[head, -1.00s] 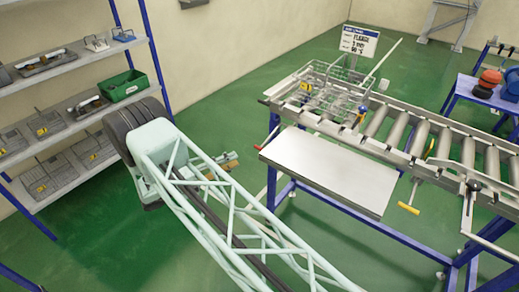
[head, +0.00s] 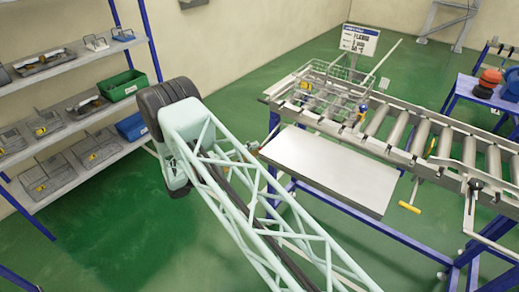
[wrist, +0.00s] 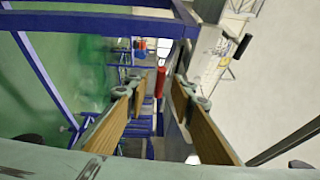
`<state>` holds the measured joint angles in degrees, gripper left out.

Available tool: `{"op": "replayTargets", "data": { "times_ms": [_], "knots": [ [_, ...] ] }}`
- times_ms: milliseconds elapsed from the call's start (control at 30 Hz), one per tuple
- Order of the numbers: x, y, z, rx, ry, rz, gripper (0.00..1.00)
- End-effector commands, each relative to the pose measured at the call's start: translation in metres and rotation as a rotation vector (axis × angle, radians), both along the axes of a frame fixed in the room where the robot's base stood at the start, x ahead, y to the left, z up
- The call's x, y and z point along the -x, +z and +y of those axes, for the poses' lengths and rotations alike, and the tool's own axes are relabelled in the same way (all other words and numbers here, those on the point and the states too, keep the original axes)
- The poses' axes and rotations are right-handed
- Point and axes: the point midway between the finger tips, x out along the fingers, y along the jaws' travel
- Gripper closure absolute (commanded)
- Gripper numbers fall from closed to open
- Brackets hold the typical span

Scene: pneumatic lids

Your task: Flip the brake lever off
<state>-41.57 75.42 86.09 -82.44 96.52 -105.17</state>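A red lever handle (wrist: 160,82) shows in the wrist view, ahead of my gripper and in line with the gap between its fingers. My gripper (wrist: 158,95) is open, with two wood-coloured fingers apart and nothing held between them. I cannot tell the exact distance from the fingertips to the red handle. In the head view my gripper (head: 252,147) is mostly hidden behind my arm, close to the left end of the steel plate. The red handle cannot be made out clearly there.
Shelves (head: 75,120) stand left; green floor between is clear.

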Motion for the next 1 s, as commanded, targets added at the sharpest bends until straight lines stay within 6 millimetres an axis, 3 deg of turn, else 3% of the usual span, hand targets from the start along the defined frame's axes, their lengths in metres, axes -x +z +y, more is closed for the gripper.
{"op": "replayTargets", "data": {
  "times_ms": [300,733,1000],
  "knots": [
    [-0.015,0.002,-0.023,-0.001,-0.001,-0.001,0.78],
    [-0.017,0.003,-0.027,-0.001,0.0,-0.001,0.78],
    [-0.017,0.002,-0.027,-0.001,0.0,0.0,1.0]
  ]
}}
